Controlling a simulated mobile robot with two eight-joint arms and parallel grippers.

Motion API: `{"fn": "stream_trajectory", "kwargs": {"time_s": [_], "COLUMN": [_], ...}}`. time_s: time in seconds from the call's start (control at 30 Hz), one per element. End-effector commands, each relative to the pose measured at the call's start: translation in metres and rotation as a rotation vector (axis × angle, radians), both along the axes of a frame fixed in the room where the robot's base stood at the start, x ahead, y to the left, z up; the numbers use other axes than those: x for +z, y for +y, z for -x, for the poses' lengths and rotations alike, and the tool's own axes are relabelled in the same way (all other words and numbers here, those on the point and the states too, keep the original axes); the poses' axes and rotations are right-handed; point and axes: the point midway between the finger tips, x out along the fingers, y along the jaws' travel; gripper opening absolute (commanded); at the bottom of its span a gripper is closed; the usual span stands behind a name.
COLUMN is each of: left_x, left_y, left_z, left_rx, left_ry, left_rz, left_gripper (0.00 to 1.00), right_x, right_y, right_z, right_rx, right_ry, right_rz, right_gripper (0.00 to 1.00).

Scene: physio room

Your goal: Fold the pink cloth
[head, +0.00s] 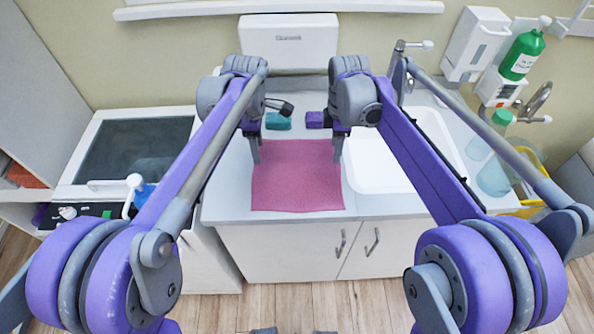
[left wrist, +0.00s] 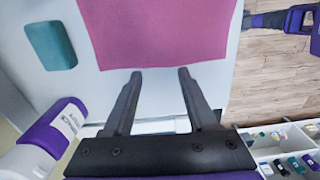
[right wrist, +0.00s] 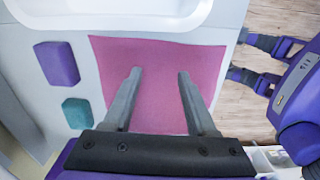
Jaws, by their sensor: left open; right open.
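The pink cloth (head: 297,180) lies flat and spread out on the white counter, its near edge at the counter's front. My left gripper (head: 255,157) is open at the cloth's left edge; in the left wrist view its fingertips (left wrist: 160,72) are just beside the cloth (left wrist: 160,30), with nothing between them. My right gripper (head: 338,155) is open near the cloth's far right corner; in the right wrist view its fingers (right wrist: 159,72) are over the cloth (right wrist: 160,90) and empty. I cannot tell whether the fingers touch the cloth.
A teal block (head: 278,121) and a purple block (head: 315,120) lie on the counter behind the cloth. A white sink basin (head: 385,178) is to the right. A green bottle (head: 523,55) and a clear bottle with a green top (head: 494,176) stand further right.

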Motion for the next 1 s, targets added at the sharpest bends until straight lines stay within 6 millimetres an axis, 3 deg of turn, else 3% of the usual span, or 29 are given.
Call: {"fn": "stream_trajectory", "kwargs": {"time_s": [0.53, 1.0], "left_x": [-0.07, -0.08], "left_y": [-0.001, -0.001], "left_z": [-0.002, -0.002], "left_rx": [0.017, 0.017], "left_ry": [0.004, 0.004], "left_rz": [0.0, 0.0], "left_gripper": [0.57, 0.57], "right_x": [-0.07, -0.08], "right_y": [0.001, 0.001], "right_z": [-0.002, -0.001], "right_rx": [0.018, 0.017], "right_ry": [0.003, 0.002], "right_rz": [-0.002, -0.002], "right_gripper": [0.57, 0.57]}}
